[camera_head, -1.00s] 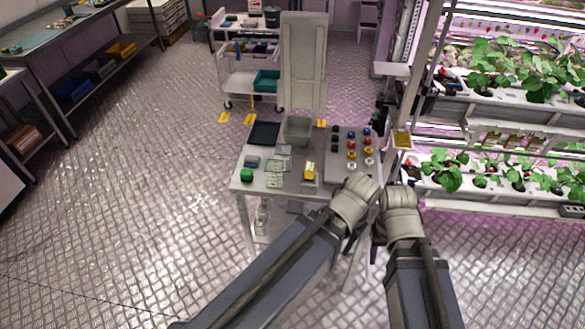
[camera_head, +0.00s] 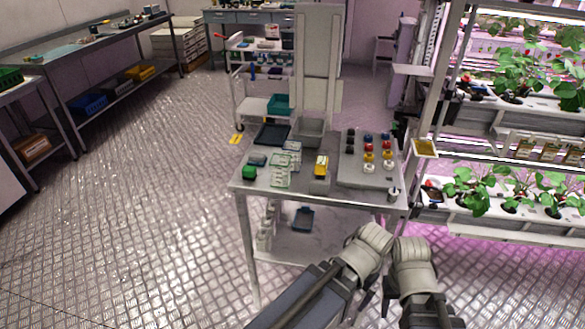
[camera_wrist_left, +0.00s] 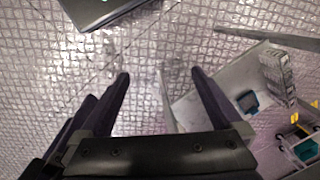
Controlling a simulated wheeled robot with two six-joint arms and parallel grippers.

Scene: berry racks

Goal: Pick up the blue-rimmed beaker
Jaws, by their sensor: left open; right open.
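I cannot make out a blue-rimmed beaker for certain in either view. A small pale vessel (camera_head: 393,194) stands at the front right corner of the steel table (camera_head: 225,184); its rim colour is too small to tell. My left gripper is open and empty in the left wrist view (camera_wrist_left: 160,76), over the floor beside a table's lower shelf; its fingers are mostly hidden in the head view. My right gripper (camera_head: 388,292) points down in front of the table, its fingers partly hidden behind its own wrist. Both grippers are apart from the objects on the table.
The table holds a green item (camera_head: 249,172), a yellow item (camera_head: 321,165), a black tray (camera_head: 286,128) and a board with several coloured knobs (camera_head: 350,170). Plant racks (camera_head: 470,215) stand close on the right. A cart (camera_head: 243,104) stands behind. Floor at left is clear.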

